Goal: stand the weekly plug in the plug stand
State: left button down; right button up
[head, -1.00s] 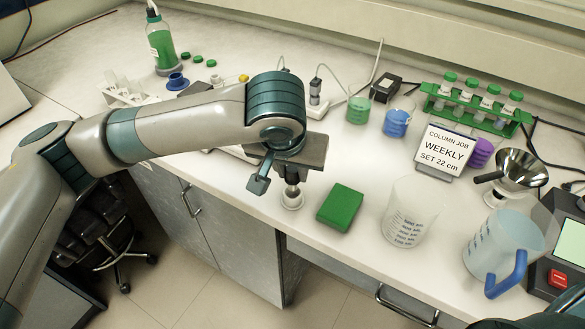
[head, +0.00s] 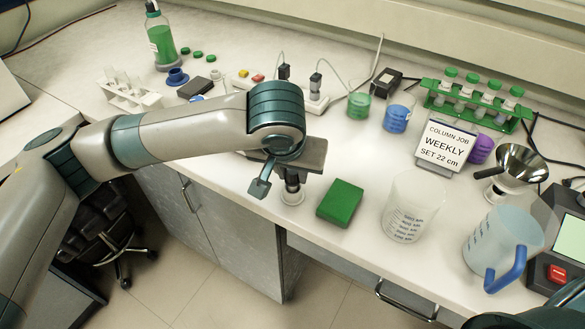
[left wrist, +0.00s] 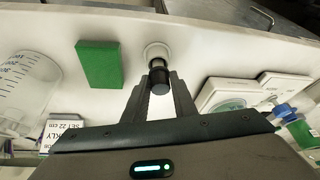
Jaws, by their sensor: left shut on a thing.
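My left gripper (left wrist: 159,84) is shut on a dark cylindrical plug (left wrist: 160,77), taken to be the weekly plug. Its fingers lie either side of the plug's dark end. The plug's far grey end meets the small round white stand (left wrist: 156,52) at the bench's front edge. In the head view, the left gripper (head: 278,180) is just above the stand (head: 291,197), with the plug (head: 292,182) between them, looking about upright. I cannot tell whether the plug touches or is inside the stand. A sign (head: 442,146) reads "COLUMN JOB WEEKLY SET 22 cm". My right gripper is not in view.
A green block (head: 340,203) lies right of the stand, then a clear beaker (head: 408,210) and a blue-handled jug (head: 500,245). A power strip (head: 313,98), colored beakers and a green tube rack (head: 475,105) stand farther back. The bench edge is close in front.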

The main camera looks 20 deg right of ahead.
pick_arm(q)
jog(key=shift+f, duration=0.8)
jog(key=c, duration=1.4)
grip_release()
jog(key=shift+f, duration=0.1)
jog(key=v, duration=1.2)
jog(key=shift+f, duration=0.1)
